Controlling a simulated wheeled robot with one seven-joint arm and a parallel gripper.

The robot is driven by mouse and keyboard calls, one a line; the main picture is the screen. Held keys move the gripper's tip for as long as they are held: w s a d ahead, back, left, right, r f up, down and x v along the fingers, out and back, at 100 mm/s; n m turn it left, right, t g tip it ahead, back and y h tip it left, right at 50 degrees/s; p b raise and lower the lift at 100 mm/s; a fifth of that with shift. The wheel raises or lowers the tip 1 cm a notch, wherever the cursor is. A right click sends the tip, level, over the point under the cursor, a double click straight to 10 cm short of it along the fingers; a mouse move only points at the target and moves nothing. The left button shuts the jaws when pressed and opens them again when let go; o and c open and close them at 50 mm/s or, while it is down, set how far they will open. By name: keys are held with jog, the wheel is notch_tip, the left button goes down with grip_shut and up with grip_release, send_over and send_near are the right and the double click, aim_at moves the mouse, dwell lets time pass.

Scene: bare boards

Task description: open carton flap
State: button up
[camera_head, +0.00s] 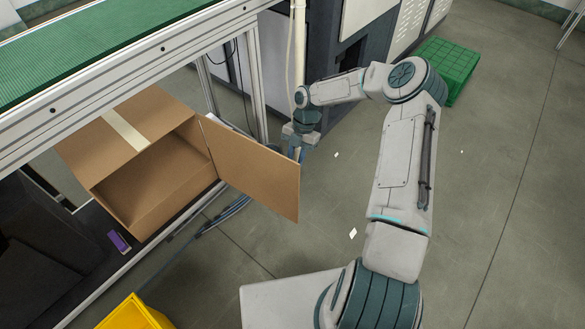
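A brown cardboard carton (165,215) lies under the conveyor at the left, with its opening facing toward the lower right and a pale tape strip on top. Its flap (250,170) stands swung out from the right edge of the opening, and the inside shows empty and dark. My gripper (297,153) is at the far side of the flap, by its upper right edge. The flap hides part of the fingers. I cannot tell whether they touch the flap or how far apart they are.
A green-belted conveyor (95,45) with a metal frame runs above the carton. A dark cabinet (340,40) stands behind my gripper. A yellow bin (135,315) is at the lower left, a green crate (447,68) at the upper right. A purple item (119,242) lies beside the carton. Floor at right is mostly clear.

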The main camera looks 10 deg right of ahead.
jog(key=v, duration=0.7)
jog(key=shift+p, duration=0.45)
jog(key=shift+d+r, duration=0.1)
jog(key=shift+r, duration=0.05)
jog(key=s+r+m+t+h+p, duration=0.1)
jog(key=s+r+m+p, duration=0.25)
jog(key=r, duration=0.55)
jog(key=s+r+m+h+p, duration=0.25)
jog(key=s+r+m, duration=0.25)
jog(key=r, duration=0.5)
jog(key=s+r+m+t+h+p, duration=0.1)
jog(key=s+r+m+p, duration=0.35)
jog(key=r, duration=0.45)
jog(key=s+r+m+t+y+p, duration=0.1)
jog(key=s+r+m+t+p, duration=0.3)
jog(key=s+r+m+p, duration=0.4)
jog(key=s+r+m, duration=0.7)
jog(key=s+r, duration=0.1)
jog(key=shift+s+r+y, duration=0.35)
jog(key=shift+r, duration=0.05)
